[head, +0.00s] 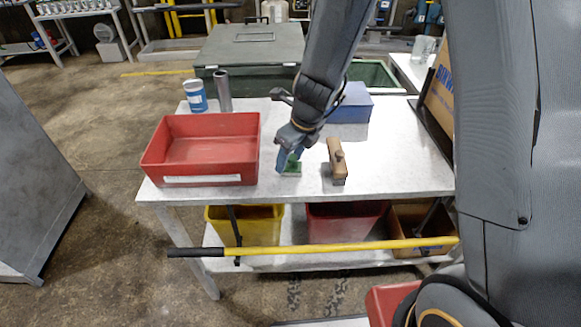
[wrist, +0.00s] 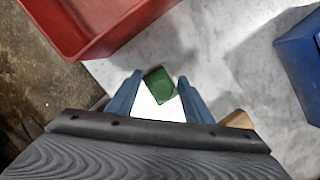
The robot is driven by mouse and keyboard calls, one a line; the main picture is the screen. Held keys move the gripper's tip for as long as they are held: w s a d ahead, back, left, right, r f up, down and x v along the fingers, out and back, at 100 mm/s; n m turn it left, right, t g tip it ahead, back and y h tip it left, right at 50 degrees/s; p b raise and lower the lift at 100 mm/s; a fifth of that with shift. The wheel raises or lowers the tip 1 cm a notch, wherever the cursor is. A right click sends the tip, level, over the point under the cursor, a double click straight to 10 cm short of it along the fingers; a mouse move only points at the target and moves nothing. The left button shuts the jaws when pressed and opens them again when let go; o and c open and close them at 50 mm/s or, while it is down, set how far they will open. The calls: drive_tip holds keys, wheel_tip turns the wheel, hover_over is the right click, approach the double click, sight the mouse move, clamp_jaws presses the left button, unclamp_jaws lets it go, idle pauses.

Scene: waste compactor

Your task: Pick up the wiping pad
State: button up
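The wiping pad appears as a small green block (wrist: 160,86) on the light tabletop in the wrist view. In the head view the green pad (head: 293,166) lies between the red tray and a wooden-handled tool, partly hidden by my gripper. My gripper (head: 284,168) points down at the pad from above. In the wrist view the blue fingers of my gripper (wrist: 157,88) are spread apart, with the pad between or just beyond their tips. I cannot tell whether the fingers touch it.
A red tray (head: 203,181) stands left of my gripper, and a wooden-handled tool (head: 337,160) stands close on its right. A blue box (head: 352,104) is behind. A blue-white can (head: 195,96) and a grey cylinder (head: 222,91) stand at the back left. The table's right front is clear.

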sight(291, 156)
drive_tip(key=c, duration=0.5)
drive_tip(key=shift+o, duration=0.2)
drive_tip(key=shift+r, duration=0.1)
wheel_tip(291, 156, up, 10)
drive_tip(key=p, duration=0.2)
drive_tip(key=shift+p, duration=0.3)
drive_tip(key=o, duration=0.5)
drive_tip(key=c, duration=0.4)
drive_tip(key=shift+d, duration=0.1)
